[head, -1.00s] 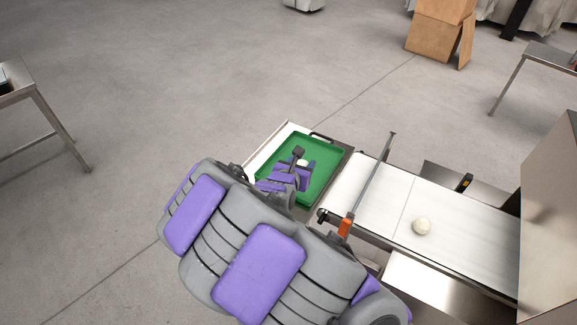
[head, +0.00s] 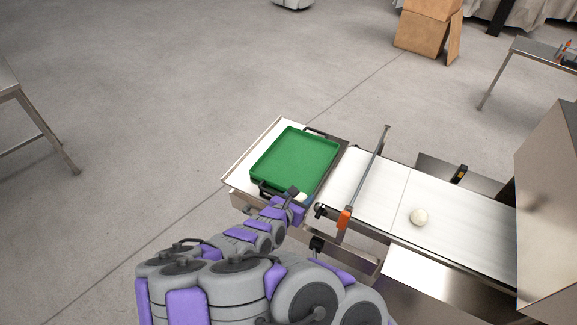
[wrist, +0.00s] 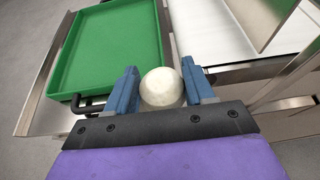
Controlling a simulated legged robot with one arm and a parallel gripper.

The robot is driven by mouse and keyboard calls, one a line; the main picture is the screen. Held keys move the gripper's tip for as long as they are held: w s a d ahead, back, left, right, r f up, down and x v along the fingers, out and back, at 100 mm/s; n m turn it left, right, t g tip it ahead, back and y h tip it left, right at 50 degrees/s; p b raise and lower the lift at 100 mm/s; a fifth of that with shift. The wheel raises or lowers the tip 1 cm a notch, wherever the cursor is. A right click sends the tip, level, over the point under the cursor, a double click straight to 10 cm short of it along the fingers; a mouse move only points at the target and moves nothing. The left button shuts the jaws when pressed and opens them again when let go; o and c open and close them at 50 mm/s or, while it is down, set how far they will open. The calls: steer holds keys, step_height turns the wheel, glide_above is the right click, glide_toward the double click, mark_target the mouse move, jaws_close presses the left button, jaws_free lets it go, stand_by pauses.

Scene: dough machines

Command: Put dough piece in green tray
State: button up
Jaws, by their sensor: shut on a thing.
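The green tray (head: 296,160) lies on a pale, metal-edged stand at the left end of the conveyor. It looks empty, and it also shows at the upper left of the wrist view (wrist: 112,48). My gripper (head: 299,196) is at the tray's near right corner, outside its rim. It is shut on a round, whitish dough piece (wrist: 162,88), which sits between the blue fingers in the wrist view. In the head view only a small pale part of this piece shows at the fingertips.
Another dough ball (head: 419,217) lies on the white conveyor belt (head: 450,220). A metal bar with an orange clamp (head: 345,218) crosses the belt near the tray. A large metal machine housing (head: 548,190) stands at the right.

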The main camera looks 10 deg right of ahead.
steer(key=w, duration=0.3)
steer(key=w+d, duration=0.1)
steer(key=shift+w+f, duration=0.25)
steer(key=shift+w, duration=0.1)
steer(key=b, duration=0.1)
glide_above(283, 179)
steer(key=shift+s+f, duration=0.45)
steer(key=shift+w+d, duration=0.25)
steer(key=shift+w, duration=0.4)
steer(key=f, duration=0.1)
steer(key=f+b, duration=0.1)
steer(key=f, duration=0.1)
steer(key=shift+s+a+f, duration=0.1)
steer(key=shift+a+f, duration=0.2)
steer(key=shift+f, duration=0.05)
steer(key=shift+a+r, duration=0.1)
steer(key=shift+a, duration=0.05)
steer(key=o, duration=1.1)
steer(key=shift+d, duration=0.25)
steer(key=shift+c, duration=0.2)
steer(key=shift+a, duration=0.1)
